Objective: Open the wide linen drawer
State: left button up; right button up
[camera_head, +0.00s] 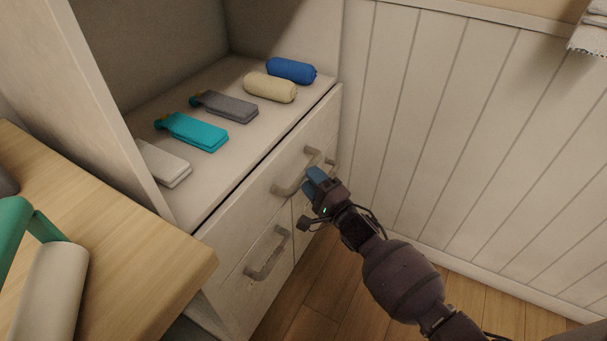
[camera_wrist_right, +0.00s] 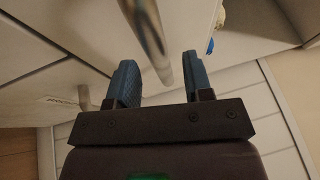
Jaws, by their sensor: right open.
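The wide drawer (camera_head: 250,207) is the top front of the white cabinet, and it looks closed. Its long metal handle (camera_head: 290,187) runs along the front. My right gripper (camera_head: 314,180) is at the right part of this handle. In the right wrist view, the open fingers (camera_wrist_right: 160,82) stand apart with the handle bar (camera_wrist_right: 148,35) reaching between them. I cannot tell whether either finger touches it. My left gripper is not in view.
Below are smaller drawers with handles; one handle (camera_head: 267,254) is at lower left, another (camera_head: 331,163) is partly hidden by my gripper. Folded and rolled cloths lie on the shelf (camera_head: 225,160) above. A wooden tabletop (camera_head: 130,240) is at left. Floor (camera_head: 300,318) before the drawers is clear.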

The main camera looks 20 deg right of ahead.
jog(key=shift+b+x, duration=0.3)
jog(key=shift+x, duration=1.2)
grip_shut()
